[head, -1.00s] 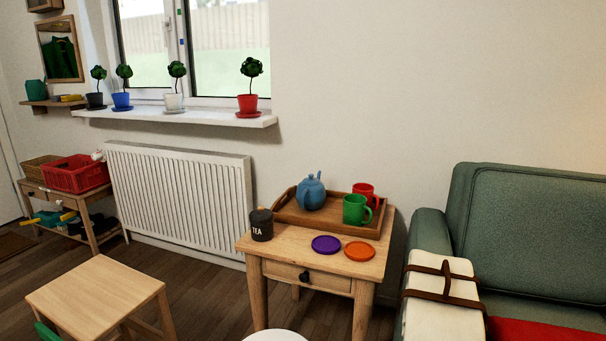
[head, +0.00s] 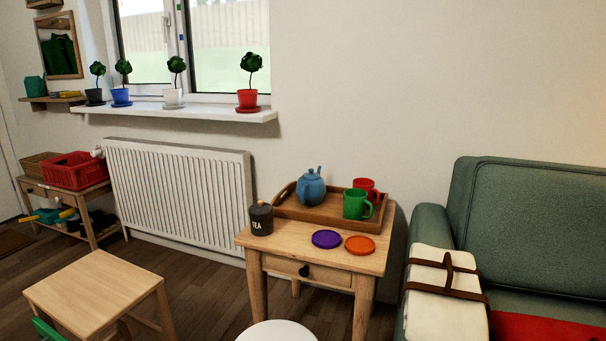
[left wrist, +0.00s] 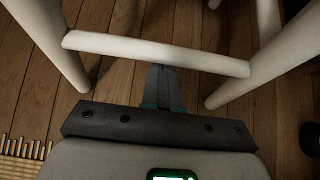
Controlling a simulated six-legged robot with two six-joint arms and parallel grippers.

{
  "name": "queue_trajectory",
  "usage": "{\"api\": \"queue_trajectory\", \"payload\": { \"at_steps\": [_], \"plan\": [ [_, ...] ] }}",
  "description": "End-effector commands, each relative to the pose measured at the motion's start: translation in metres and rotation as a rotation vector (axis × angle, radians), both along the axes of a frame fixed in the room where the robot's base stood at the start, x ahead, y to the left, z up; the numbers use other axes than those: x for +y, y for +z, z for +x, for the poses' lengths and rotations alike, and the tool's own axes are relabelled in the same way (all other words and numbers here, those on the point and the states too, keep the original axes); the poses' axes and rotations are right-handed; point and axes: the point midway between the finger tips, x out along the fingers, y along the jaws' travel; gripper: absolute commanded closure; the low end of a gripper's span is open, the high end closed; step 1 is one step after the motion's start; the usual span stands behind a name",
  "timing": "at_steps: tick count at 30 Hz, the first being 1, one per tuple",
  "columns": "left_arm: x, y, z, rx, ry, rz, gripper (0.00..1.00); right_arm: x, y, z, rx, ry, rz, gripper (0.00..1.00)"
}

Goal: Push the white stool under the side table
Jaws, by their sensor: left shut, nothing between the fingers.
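The white stool (head: 277,332) shows only as a round seat at the bottom edge of the head view, in front of the side table. In the left wrist view its white legs and a crossbar (left wrist: 150,53) span the picture. The wooden side table (head: 290,247) has a drawer with a dark knob and an open space below it. My left gripper (left wrist: 160,72) is shut and empty, with its fingertips at the stool's crossbar; I cannot tell whether they touch it. Neither gripper shows in the head view.
The table carries a tray (head: 283,211) with a teapot and mugs, a tea tin (head: 261,218) and two coasters. A green sofa (head: 520,235) stands to the right, a small wooden table (head: 95,285) to the left. Wooden floor (head: 210,290) is free between the two tables.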

Motion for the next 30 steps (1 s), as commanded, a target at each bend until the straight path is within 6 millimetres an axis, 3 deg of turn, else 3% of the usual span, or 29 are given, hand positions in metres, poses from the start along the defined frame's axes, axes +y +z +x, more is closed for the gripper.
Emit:
{"api": "queue_trajectory", "payload": {
  "at_steps": [11,30],
  "plan": [
    [-0.007,0.004,0.029,-0.020,0.001,0.002,1.00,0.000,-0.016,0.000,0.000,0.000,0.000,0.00],
    [-0.022,0.005,0.069,-0.018,0.001,0.001,1.00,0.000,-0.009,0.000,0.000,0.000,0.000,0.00]
  ]
}}
